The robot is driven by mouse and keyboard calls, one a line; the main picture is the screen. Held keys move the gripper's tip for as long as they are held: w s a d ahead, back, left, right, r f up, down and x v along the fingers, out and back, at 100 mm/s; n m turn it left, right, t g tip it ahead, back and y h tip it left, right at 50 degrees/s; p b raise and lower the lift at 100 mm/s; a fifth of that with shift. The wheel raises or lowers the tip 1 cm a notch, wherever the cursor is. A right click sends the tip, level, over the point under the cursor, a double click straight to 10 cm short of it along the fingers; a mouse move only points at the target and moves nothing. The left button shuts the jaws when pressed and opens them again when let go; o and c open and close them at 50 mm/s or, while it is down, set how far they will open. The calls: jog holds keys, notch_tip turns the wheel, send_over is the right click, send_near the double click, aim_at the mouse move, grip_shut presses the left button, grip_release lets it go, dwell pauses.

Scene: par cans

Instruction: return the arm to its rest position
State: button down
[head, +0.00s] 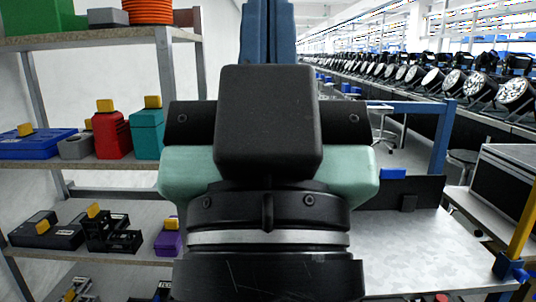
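My gripper (268,178) and the end of my arm fill the middle of the head view, seen from behind. A black block sits on top, pale green parts show at both sides, and a round black and silver collar is below. The fingers cannot be made out, so I cannot tell whether they are open or shut or hold anything. Blue upright parts (267,32) rise behind the black block; I cannot tell what they belong to.
A shelf rack (80,170) at left holds a blue case (38,146), a red container (111,136), a teal container (147,135) and a purple box (167,243). At right is a pale worktop (430,245) with a blue frame (440,140). Stage lights (515,90) line benches behind.

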notch_tip(320, 180, up, 33)
jog(key=p, duration=3.1)
